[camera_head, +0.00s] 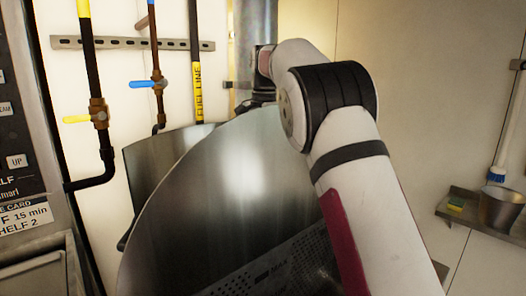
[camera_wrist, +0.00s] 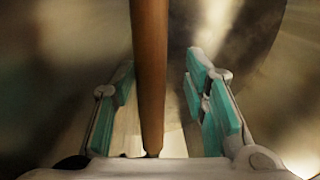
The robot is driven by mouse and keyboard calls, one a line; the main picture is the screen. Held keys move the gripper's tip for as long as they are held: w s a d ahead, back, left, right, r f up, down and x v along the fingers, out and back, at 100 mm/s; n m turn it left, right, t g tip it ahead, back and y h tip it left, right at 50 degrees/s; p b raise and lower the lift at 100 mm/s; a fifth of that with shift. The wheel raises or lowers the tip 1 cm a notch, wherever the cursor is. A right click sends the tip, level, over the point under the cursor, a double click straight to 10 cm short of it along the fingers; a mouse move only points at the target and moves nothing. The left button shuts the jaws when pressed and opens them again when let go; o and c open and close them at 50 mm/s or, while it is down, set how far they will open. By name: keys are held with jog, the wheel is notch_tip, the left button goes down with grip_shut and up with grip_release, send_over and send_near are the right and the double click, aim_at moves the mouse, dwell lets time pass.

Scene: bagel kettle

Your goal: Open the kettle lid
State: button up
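The kettle lid (camera_head: 225,185) is a large shiny metal disc in the middle of the head view. It stands steeply tilted, with its broad face toward the camera. My arm reaches over its right side, and my gripper is hidden in that view. In the wrist view, my gripper (camera_wrist: 165,105) is open, with teal pads on both fingers. A brown rod (camera_wrist: 150,75), perhaps a handle, runs between the fingers with gaps on both sides. Curved shiny metal lies behind it. I cannot tell how the rod joins the lid.
A fuel pipe (camera_head: 197,70) and valve pipes with a blue lever (camera_head: 145,84) and yellow lever (camera_head: 77,119) are on the back wall. A control panel (camera_head: 20,150) stands at the left. A shelf (camera_head: 465,205) with a metal pot (camera_head: 500,207) is at the right.

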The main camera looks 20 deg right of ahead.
aim_at(263, 123)
jog(key=shift+d+r, duration=0.15)
jog(key=shift+r, duration=2.95)
jog(key=shift+s+r, duration=0.2)
jog(key=shift+r, duration=0.45)
